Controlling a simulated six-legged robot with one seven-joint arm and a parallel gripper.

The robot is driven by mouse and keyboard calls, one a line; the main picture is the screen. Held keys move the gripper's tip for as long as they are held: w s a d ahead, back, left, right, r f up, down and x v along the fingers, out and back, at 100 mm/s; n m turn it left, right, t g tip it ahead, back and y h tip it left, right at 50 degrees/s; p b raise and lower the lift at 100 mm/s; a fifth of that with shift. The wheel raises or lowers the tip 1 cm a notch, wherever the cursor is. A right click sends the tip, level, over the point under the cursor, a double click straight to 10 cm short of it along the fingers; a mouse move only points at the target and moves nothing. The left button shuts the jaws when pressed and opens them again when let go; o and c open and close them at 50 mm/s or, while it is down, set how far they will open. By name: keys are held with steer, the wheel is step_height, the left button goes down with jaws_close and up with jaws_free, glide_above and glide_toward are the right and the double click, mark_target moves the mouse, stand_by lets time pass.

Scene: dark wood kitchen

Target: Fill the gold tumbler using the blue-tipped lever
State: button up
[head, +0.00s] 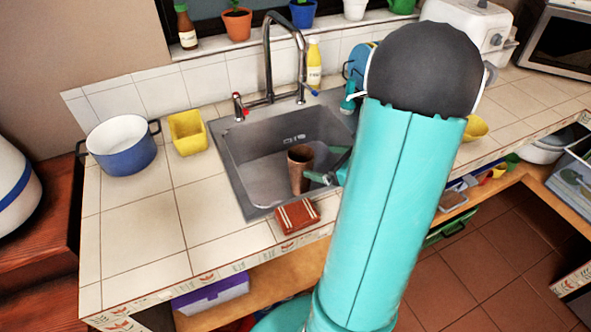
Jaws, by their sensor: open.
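The gold tumbler (300,169) looks brownish and stands upright in the grey sink basin. My gripper (321,177) is open, just right of the tumbler and low in the sink. My arm hides part of it, and I cannot tell whether a finger touches the tumbler. The faucet (268,62) arches behind the sink, its spout over the right part. The blue-tipped lever (311,90) is at the faucet's right side, and a red-tipped lever (238,106) is at its left. No water stream is visible.
A brown and red block (297,215) lies at the sink's front edge. A yellow container (188,132) and a blue pot (122,146) stand left of the sink. A yellow bottle (314,64) stands behind it. The front left counter is clear.

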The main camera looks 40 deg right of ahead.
steer(key=d+f+m+h, duration=0.1)
steer(key=d+f, duration=0.1)
glide_toward(292, 153)
steer(key=shift+f+x, duration=0.1)
steer(key=shift+x, duration=1.45)
steer(key=shift+f+x, duration=0.15)
steer(key=shift+x, duration=1.45)
steer(key=c, duration=2)
steer(key=shift+r, duration=0.2)
